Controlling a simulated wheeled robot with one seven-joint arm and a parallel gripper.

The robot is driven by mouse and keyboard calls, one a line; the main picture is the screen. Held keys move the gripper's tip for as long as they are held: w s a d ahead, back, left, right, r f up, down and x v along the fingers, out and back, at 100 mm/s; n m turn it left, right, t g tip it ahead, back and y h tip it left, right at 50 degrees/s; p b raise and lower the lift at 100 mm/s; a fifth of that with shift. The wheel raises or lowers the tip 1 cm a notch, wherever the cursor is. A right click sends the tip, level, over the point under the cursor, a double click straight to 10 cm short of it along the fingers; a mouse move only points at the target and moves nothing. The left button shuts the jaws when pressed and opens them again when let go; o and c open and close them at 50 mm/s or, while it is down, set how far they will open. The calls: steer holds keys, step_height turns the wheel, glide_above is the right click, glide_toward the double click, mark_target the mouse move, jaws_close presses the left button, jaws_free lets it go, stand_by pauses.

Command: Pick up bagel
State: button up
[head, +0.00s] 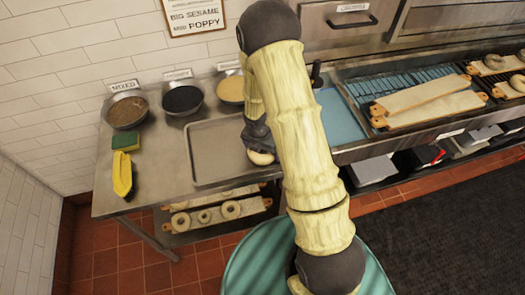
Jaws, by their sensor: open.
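My arm reaches across the middle of the head view, and my dark gripper (258,142) is low over the right part of a grey metal tray (215,175) on the steel table. The gripper is open. A pale rounded piece, apparently a bagel (262,158), shows just under the gripper at the tray's right side. The arm and gripper hide much of it, so I cannot tell whether the fingers are around it or touching it. Several ring-shaped bagels (203,216) lie on boards on the shelf under the table.
Three topping bowls (127,111) stand along the wall. A green and yellow sponge (126,141) and a yellow object (122,175) lie at the table's left. At right are a blue board (338,118), wooden-ended boards (428,103) and more bagels (494,62).

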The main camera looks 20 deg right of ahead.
stand_by(0.3)
steer(key=c, duration=0.7)
steer(key=shift+r, duration=0.1)
step_height(320, 180, up, 10)
steer(key=shift+f+p, duration=0.1)
steer(key=shift+p, duration=0.25)
